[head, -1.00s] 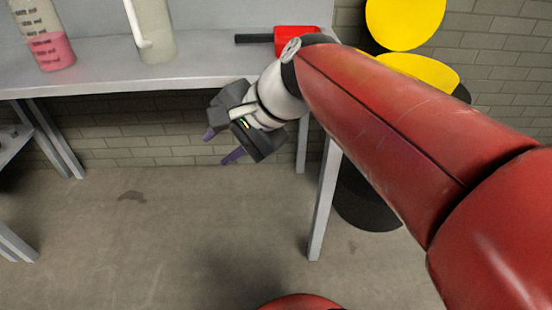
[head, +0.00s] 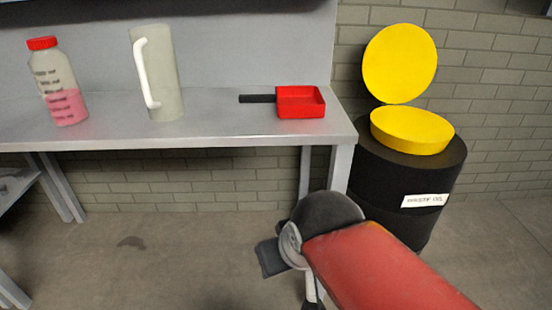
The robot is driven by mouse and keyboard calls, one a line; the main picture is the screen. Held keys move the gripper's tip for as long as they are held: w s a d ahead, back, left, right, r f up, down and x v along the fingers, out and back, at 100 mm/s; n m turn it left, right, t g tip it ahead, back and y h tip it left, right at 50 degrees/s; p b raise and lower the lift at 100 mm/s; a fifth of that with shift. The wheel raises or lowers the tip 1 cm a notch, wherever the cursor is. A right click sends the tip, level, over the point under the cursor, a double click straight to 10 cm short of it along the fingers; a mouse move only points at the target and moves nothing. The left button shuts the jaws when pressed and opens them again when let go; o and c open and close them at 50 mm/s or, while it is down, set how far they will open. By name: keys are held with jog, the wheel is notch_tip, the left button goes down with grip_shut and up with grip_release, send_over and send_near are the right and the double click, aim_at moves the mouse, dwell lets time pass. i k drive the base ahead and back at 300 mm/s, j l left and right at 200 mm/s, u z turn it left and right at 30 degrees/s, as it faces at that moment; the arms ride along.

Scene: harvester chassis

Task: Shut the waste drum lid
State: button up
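The waste drum (head: 385,195) is a black cylinder with a white label, standing on the floor right of the bench. Its round yellow lid (head: 400,62) stands open, tilted up behind a yellow funnel (head: 411,130) on the drum's top. My gripper (head: 290,285) is low in front of the bench, left of and below the drum, and apart from it. My arm hides most of the gripper, and its fingers cannot be made out clearly.
A grey bench (head: 215,120) stands left of the drum. It bears a red-capped bottle (head: 57,85) with pink liquid, a pale jug (head: 158,75) and a red scoop (head: 301,103) with a black handle. A brick wall is behind the drum. The floor in front is clear.

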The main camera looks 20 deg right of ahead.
aim_at(399, 63)
jog(key=z, duration=1.6)
jog(key=i+l, duration=0.25)
jog(key=i+l+u, duration=0.15)
jog(key=l, duration=0.25)
jog(key=i, duration=0.1)
